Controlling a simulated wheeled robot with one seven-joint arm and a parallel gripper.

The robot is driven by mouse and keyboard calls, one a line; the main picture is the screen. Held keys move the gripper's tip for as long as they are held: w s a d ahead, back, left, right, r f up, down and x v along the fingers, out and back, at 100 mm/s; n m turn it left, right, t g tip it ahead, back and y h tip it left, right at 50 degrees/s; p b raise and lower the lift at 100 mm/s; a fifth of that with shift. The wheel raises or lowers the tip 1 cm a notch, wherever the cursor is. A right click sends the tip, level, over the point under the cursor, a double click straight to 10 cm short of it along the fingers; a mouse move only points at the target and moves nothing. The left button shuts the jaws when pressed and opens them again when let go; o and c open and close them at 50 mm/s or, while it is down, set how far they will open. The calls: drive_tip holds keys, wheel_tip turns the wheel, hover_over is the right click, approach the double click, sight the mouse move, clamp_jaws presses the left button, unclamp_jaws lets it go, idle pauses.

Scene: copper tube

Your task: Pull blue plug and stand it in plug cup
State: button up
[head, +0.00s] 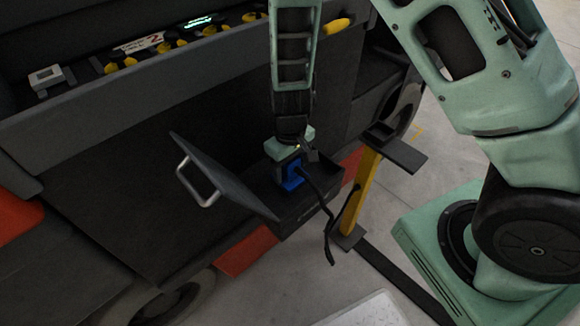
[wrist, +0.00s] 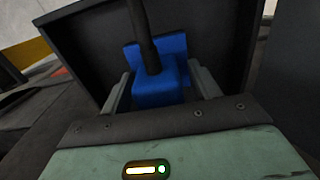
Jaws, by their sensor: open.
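The blue plug (head: 292,174) sits in an open dark box on the side of the dark machine. A black cable (head: 328,225) runs from the plug and hangs down over the box's edge. My gripper (head: 290,158) is down at the plug in the head view. In the wrist view, the open fingers of my gripper (wrist: 161,90) stand on both sides of the blue plug (wrist: 160,75), with small gaps showing. A dark square holder (head: 381,131) on a yellow post at the right may be the plug cup; I cannot tell for sure.
The box's hinged lid (head: 225,175) with a metal handle (head: 200,185) stands open at the left. The yellow post (head: 362,185) has a dark shelf (head: 403,154) beside the holder.

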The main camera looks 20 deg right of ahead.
drive_tip(key=shift+c, duration=0.3)
drive_tip(key=c, duration=1.2)
drive_tip(key=shift+r+p, duration=2.95)
drive_tip(key=shift+r, duration=0.1)
drive_tip(key=shift+c, duration=0.2)
